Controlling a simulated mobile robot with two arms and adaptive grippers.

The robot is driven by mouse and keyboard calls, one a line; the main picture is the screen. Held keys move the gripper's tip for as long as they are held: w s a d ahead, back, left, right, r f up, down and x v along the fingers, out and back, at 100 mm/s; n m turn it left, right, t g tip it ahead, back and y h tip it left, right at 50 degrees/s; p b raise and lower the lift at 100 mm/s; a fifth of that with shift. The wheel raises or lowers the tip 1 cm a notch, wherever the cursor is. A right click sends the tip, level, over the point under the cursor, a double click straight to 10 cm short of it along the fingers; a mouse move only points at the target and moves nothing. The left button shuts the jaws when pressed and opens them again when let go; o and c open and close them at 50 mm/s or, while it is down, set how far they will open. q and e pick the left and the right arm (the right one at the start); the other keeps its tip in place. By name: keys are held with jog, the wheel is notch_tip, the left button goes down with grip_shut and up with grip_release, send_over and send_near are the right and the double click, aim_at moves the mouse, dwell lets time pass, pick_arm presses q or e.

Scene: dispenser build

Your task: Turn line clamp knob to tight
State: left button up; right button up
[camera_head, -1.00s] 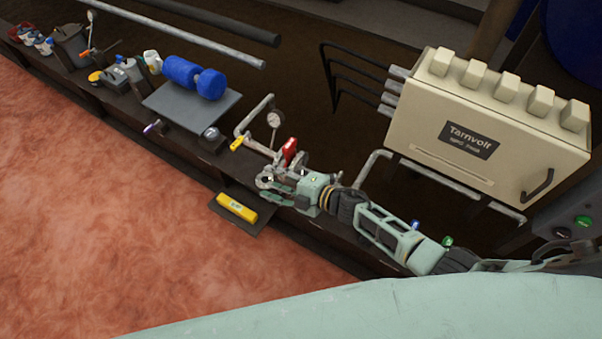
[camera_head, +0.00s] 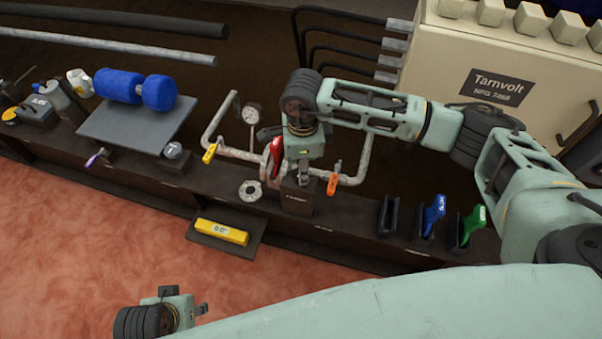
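My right gripper (camera_head: 302,172) points down over a small dark block (camera_head: 299,203) with a label on its front, beside the pipework. A knob under the fingers is hidden or too small to make out, and I cannot tell whether the fingers touch anything. A red lever (camera_head: 275,158) stands just left of the gripper. An orange handle (camera_head: 333,184) is just right of the block, and a yellow handle (camera_head: 209,153) is on the pipe farther left. My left gripper (camera_head: 187,298) is at the bottom left, over the reddish floor, away from the bench. Its finger opening is unclear.
A gauge (camera_head: 252,114) rises behind the red lever. A round metal flange (camera_head: 250,190) lies left of the block. A yellow bar (camera_head: 222,232) rests on a low shelf. Blue (camera_head: 433,214) and green (camera_head: 473,224) handles stand right. The beige Tarnvolt box (camera_head: 530,65) is behind.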

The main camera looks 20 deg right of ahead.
pick_arm(q)
jog(key=shift+v, duration=1.1)
pick_arm(e)
jog(key=shift+w+f, duration=0.15)
jog(key=shift+f, duration=1.85)
pick_arm(q)
jog(key=shift+w+a, duration=0.1)
jog(key=shift+w, duration=0.1)
pick_arm(e)
jog(key=shift+a, duration=0.1)
jog(key=c, duration=1.1)
jog(key=shift+o, duration=0.2)
jog(key=shift+f+n+b, duration=0.1)
jog(key=shift+n+b, duration=0.8)
pick_arm(q)
jog(key=v, duration=0.4)
jog(key=shift+w+r, duration=0.1)
jog(key=shift+r, duration=0.3)
pick_arm(e)
jog(key=shift+s, duration=0.2)
jog(key=o, duration=1.1)
jog(key=shift+c, duration=0.2)
jog(key=shift+w, duration=0.1)
